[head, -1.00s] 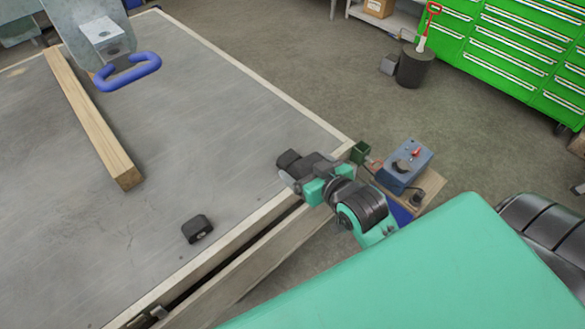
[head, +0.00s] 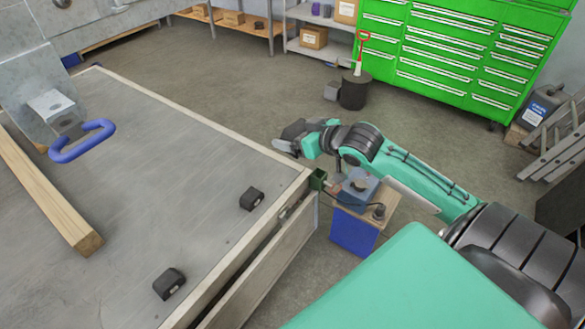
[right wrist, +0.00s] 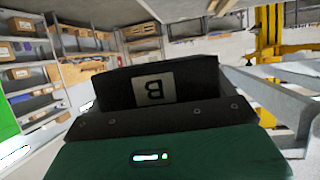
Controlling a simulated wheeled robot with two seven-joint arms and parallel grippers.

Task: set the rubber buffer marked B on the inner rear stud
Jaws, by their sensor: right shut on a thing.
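My right gripper (head: 289,138) is shut on the black rubber buffer marked B (right wrist: 200,84), beyond the far right edge of the grey trailer deck (head: 150,180). The right wrist view shows the buffer's pale label with the letter upside down, above the gripper's dark front bar. In the head view the held buffer is hard to separate from the dark fingers. Two other black buffers are on the deck, one near the right corner (head: 252,199) and one nearer me (head: 169,284). I cannot make out the inner rear stud. My left gripper is not in view.
A wooden beam (head: 45,190) and a blue loop handle (head: 82,141) on a metal bracket are at left. Green drawer cabinets (head: 450,60) stand behind.

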